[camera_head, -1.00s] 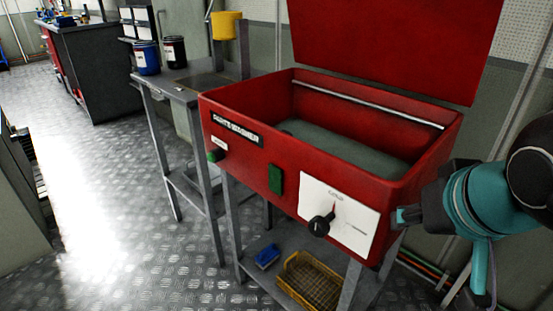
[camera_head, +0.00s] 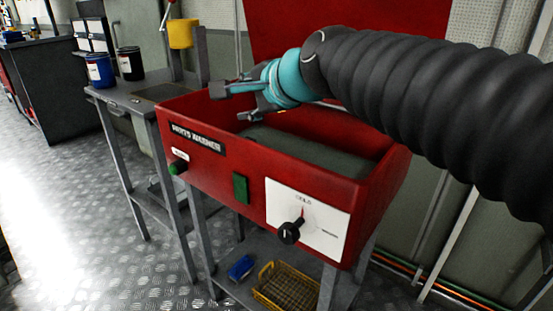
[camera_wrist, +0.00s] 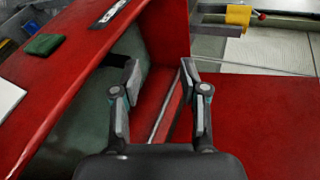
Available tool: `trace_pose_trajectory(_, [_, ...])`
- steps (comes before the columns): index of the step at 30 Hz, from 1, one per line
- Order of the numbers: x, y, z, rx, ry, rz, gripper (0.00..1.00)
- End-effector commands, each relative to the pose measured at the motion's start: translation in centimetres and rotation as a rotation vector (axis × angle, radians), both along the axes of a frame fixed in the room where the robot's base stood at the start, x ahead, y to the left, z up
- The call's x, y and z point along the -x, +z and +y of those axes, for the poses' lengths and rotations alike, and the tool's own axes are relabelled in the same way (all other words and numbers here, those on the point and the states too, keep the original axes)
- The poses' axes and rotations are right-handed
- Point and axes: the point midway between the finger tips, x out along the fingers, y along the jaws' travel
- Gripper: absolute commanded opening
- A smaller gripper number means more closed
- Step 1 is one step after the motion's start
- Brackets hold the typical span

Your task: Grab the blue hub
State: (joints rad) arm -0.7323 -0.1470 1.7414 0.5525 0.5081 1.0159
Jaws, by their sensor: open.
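I cannot clearly make out a blue hub. A small blue object (camera_head: 240,267) lies on the shelf under the red parts washer (camera_head: 225,180), too small to identify. My gripper (camera_head: 228,103) is open and empty, above the left part of the washer basin and pointing left. The wrist view shows its two fingers (camera_wrist: 160,72) apart, with the washer's red wall and a metal rod between and behind them. Part of the basin is hidden behind the red front wall.
A yellow wire basket (camera_head: 287,287) sits beside the blue object on the lower shelf. A blue can (camera_head: 99,70) and a black can (camera_head: 130,64) stand on the grey side table (camera_head: 135,98). The washer's red lid (camera_head: 370,30) is raised. Floor at left is clear.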

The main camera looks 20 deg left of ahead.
Motion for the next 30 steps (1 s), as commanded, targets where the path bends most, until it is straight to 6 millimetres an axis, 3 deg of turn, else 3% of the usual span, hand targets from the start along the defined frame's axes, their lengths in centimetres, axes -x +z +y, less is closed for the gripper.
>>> trace_pose_trajectory(2, [-1.3,-0.3,1.9,-0.087,-0.045,0.083,0.44])
trace_pose_trajectory(11, [-5.4,-7.3,1.3,-0.251,-0.196,0.59,0.44])
trace_pose_trajectory(18, [-9.6,-12.0,0.1,-0.491,-0.356,1.048,0.44])
trace_pose_trajectory(25, [-11.3,-13.3,-0.4,-0.601,-0.409,1.21,0.44])
trace_pose_trajectory(30, [-11.8,-14.0,0.9,-0.608,-0.412,1.221,0.44])
